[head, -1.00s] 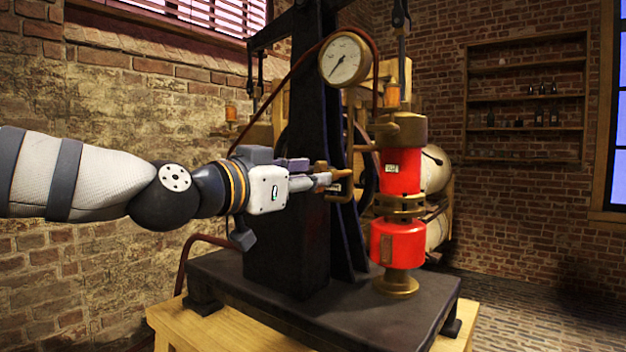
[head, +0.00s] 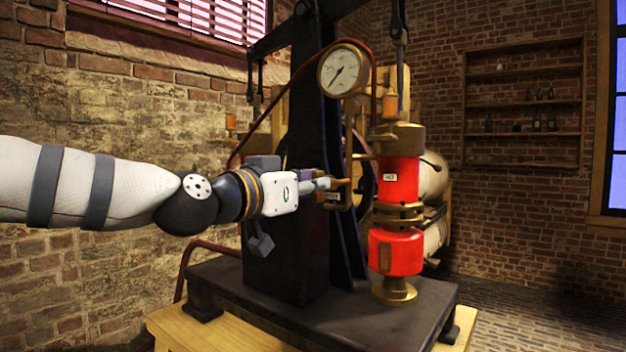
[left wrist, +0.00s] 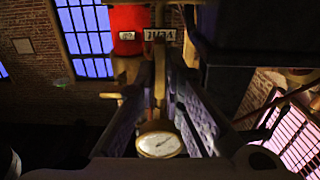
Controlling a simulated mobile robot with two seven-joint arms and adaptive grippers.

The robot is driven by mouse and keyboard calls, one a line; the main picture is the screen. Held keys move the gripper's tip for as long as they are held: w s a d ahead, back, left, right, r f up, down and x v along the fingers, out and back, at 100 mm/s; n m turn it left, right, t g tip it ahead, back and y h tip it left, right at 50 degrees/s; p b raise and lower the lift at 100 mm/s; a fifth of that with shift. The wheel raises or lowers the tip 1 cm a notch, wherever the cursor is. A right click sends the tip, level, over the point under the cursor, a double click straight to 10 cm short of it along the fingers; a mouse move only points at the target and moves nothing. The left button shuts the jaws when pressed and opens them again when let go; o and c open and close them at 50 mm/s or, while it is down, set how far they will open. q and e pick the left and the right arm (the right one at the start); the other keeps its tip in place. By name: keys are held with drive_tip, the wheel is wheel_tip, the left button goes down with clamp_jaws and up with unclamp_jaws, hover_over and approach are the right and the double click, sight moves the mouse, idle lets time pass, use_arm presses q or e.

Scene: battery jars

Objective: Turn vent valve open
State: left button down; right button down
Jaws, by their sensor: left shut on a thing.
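My left gripper (head: 333,186) reaches in from the left, beside the black pump column, and is shut on a small brass vent valve handle (head: 344,183). In the left wrist view, the fingers (left wrist: 158,88) close around a brass piece (left wrist: 159,70) between them. A small dark label plate shows by the valve in the head view (head: 333,198) and in the left wrist view (left wrist: 159,35). The fingers partly hide the valve, so I cannot tell its exact angle. My right gripper is not in view.
A red cylinder with brass fittings (head: 397,252) stands just right of the valve. A pressure gauge (head: 343,69) sits above, with a red-brown hose over it. The black base plate (head: 360,318) rests on a wooden stand (head: 190,330). Wall shelves (head: 525,103) stand far right.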

use_arm(q)
drive_tip(key=c, duration=1.7)
unclamp_jaws()
drive_tip(key=v, duration=1.2)
